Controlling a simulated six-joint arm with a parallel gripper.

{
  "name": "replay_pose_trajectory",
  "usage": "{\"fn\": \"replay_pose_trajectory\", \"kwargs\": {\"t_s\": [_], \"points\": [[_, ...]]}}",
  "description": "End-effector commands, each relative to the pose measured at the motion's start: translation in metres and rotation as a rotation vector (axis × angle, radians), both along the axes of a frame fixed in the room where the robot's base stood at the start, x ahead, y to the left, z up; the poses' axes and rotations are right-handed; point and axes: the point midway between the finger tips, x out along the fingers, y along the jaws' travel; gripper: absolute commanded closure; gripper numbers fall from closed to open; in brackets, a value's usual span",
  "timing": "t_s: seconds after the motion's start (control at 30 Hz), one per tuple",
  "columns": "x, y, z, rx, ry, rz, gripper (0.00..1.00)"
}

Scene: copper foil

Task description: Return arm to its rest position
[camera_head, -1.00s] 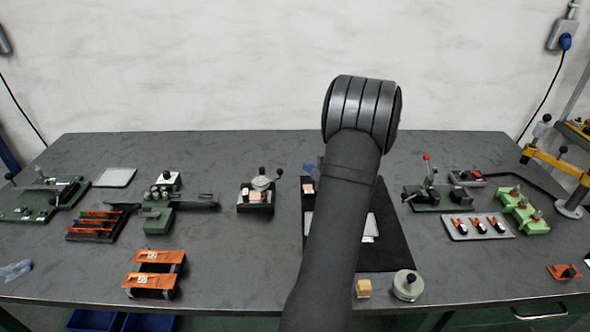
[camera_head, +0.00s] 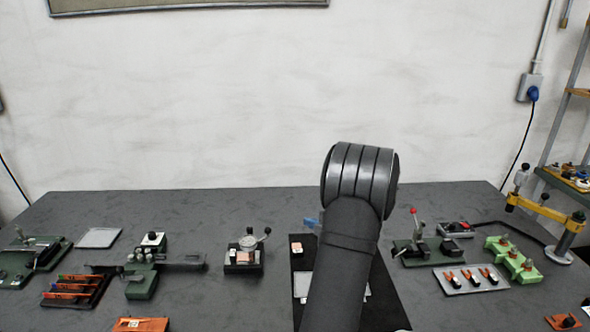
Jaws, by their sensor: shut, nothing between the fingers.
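My arm rises from the bottom edge, right of the middle, as a dark grey link ending in a thick ribbed joint. My gripper does not show; the arm beyond the joint is hidden or out of frame. The arm stands in front of a black mat (camera_head: 385,290) and covers its middle. A small block with a pale orange top (camera_head: 296,249) and part of a pale sheet (camera_head: 303,285) show on the mat left of the arm. A bit of something blue (camera_head: 311,223) shows just left of the joint.
The grey table (camera_head: 215,215) holds a dial device (camera_head: 245,250), a green clamp fixture (camera_head: 140,272), a rack with coloured strips (camera_head: 75,291), a lever press (camera_head: 420,250), a tray of clips (camera_head: 470,279), green blocks (camera_head: 515,258) and a yellow-armed stand (camera_head: 545,210). The back strip is mostly clear.

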Motion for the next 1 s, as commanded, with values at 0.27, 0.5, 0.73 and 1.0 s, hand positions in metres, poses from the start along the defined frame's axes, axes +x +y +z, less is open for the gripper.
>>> {"fn": "replay_pose_trajectory", "kwargs": {"t_s": [0.27,0.5,0.73,1.0], "points": [[0.003,0.054,-0.015,0.001,0.002,0.004,1.00],[-0.015,0.091,-0.032,0.003,0.002,0.002,1.00],[-0.037,0.106,-0.039,0.000,0.001,0.000,1.00],[-0.046,0.110,-0.039,0.000,0.001,-0.001,1.00]]}}
